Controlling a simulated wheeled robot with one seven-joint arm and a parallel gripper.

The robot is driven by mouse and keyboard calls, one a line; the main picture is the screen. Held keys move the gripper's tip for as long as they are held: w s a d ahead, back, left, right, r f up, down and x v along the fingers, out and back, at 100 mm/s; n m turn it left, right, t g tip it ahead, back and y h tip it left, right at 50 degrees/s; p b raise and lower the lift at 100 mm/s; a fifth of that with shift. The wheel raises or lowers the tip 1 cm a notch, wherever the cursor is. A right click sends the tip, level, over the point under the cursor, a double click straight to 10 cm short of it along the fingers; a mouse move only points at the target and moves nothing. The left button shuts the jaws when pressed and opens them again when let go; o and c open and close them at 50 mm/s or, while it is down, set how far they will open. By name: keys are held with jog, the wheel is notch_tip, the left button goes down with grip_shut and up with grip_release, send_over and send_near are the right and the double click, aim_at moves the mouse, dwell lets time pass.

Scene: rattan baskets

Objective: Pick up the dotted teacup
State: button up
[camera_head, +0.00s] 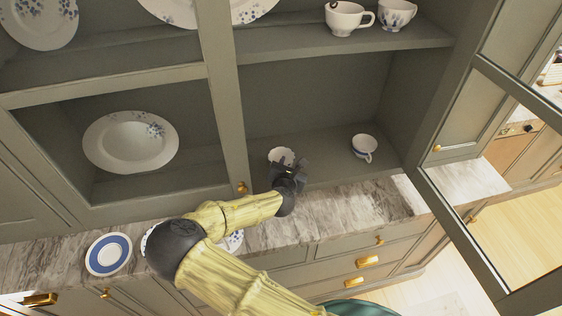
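A white teacup (281,154) sits on the lower shelf of the open cabinet, partly hidden behind my gripper. I cannot make out dots on it at this size. My gripper (287,164) is dark and reaches into the lower right compartment, right at this cup's near side. The fingers overlap the cup in the picture, and I cannot tell whether they touch it or are closed.
The upper shelf holds a white cup with a dark motif (346,19) and a blue-flowered cup (397,14). A floral plate (131,141) leans in the left compartment. A blue-rimmed plate (108,254) lies on the marble counter (370,201). An open glass door (485,210) stands at right.

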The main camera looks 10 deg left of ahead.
aim_at(292, 157)
jog(key=p+x, duration=0.1)
jog(key=x, duration=0.2)
jog(key=shift+w+f, duration=0.1)
jog(key=shift+w, duration=0.2)
jog(key=shift+d, duration=0.1)
jog(key=shift+c, duration=0.3)
grip_shut()
